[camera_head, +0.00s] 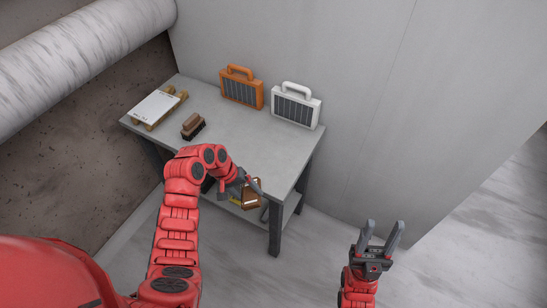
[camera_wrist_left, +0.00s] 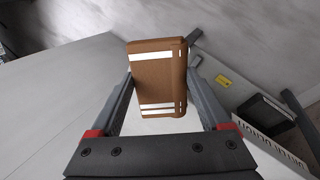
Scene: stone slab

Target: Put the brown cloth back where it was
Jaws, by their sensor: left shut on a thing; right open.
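The brown cloth (camera_head: 252,192) is folded and has white stripes. It also shows in the left wrist view (camera_wrist_left: 158,75), between the two fingers. My left gripper (camera_head: 241,188) is shut on it and holds it by the front right edge of the grey table (camera_head: 250,146). In the left wrist view the striped cloth sticks out past the fingertips. I cannot tell whether it touches the table. My right gripper (camera_head: 384,236) is open and empty, off to the right of the table above the floor.
An orange case (camera_head: 242,88) and a white case (camera_head: 296,105) stand along the table's back. A brush (camera_head: 193,126) and a white board (camera_head: 155,107) on wooden pieces are at the left. A dark box (camera_wrist_left: 266,113) lies lower right in the wrist view. The table's middle is clear.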

